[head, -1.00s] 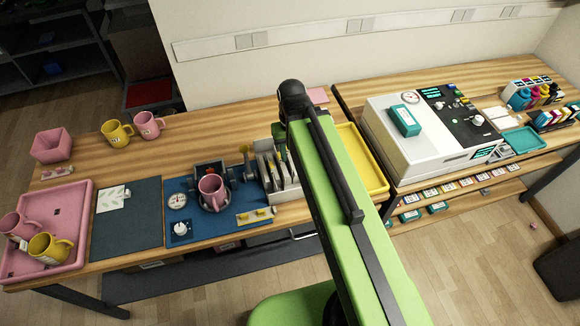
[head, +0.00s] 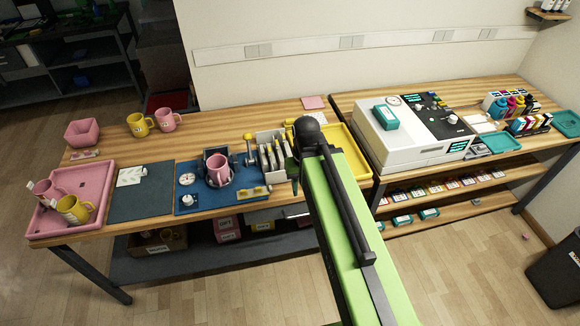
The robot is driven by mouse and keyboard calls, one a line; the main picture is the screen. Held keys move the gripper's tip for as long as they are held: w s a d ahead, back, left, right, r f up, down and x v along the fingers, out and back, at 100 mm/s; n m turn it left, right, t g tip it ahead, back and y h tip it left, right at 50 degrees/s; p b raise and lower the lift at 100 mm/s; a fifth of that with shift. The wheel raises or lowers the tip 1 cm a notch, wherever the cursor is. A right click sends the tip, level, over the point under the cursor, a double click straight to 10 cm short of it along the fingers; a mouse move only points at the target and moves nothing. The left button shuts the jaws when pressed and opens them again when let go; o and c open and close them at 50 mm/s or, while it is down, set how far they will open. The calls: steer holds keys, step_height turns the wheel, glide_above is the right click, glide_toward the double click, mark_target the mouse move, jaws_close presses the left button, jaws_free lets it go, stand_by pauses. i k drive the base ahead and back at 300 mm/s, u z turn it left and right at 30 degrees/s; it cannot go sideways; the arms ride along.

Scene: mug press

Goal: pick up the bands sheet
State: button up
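A rack (head: 262,138) of upright sheets stands on the back table, left of my arm's end. I cannot tell which of its sheets, if any, is the bands sheet. A white sheet with a leaf print (head: 131,176) lies on the dark mat (head: 140,204), left of the blue press board. My green arm reaches up from the bottom, its dark end just right of the rack. Only a dark sliver of my gripper (head: 295,168) shows beside the arm, and its fingers are mostly hidden. I cannot see anything held.
A press with a pink mug (head: 217,168) stands on the blue board (head: 200,199). A yellow tray (head: 358,167) lies right of my arm. A pink tray (head: 94,189) with mugs is at left. A white printer (head: 405,148) stands on the right table.

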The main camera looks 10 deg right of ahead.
mark_target(276, 144)
steer(key=u, duration=0.15)
steer(key=i, duration=0.85)
steer(key=z, duration=5.6)
steer(key=i, duration=0.15)
steer(key=z, duration=3.6)
steer(key=k, duration=1.55)
steer(key=z, duration=0.6)
steer(key=i, duration=0.85)
steer(key=u, duration=0.1)
